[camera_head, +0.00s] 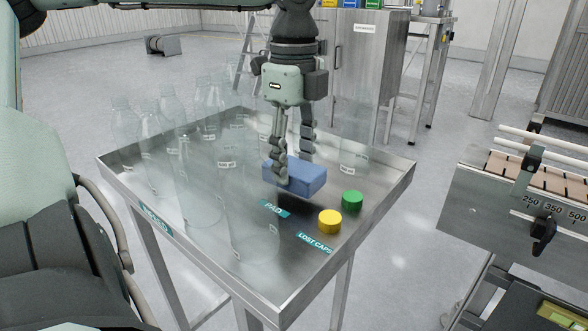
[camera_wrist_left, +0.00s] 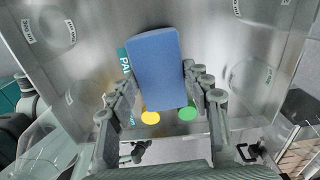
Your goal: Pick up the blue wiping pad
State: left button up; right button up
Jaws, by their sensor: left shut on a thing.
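The blue wiping pad (camera_head: 300,178) is a blue block near the middle of the steel tray table (camera_head: 345,222), just behind the "PAD" label (camera_head: 275,209). My left gripper (camera_head: 292,165) points down from above, shut on the pad with one finger on its near side and the other behind it. A dark shadow under the pad suggests it is slightly off the tray. In the left wrist view the pad (camera_wrist_left: 156,62) sits between the two fingers of my left gripper (camera_wrist_left: 160,84). The far finger's contact is partly hidden. My right gripper is not in view.
Several clear bottles (camera_head: 195,190) stand on the table's left and front, one (camera_head: 354,150) at the back right. A yellow cap (camera_head: 330,221) and a green cap (camera_head: 352,200) lie right of the pad by the "LOST CAPS" label (camera_head: 314,243). A conveyor (camera_head: 520,205) is farther right.

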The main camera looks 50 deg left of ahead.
aim_at(294, 166)
pick_arm(q)
notch_tip(294, 166, up, 16)
dwell(0.3)
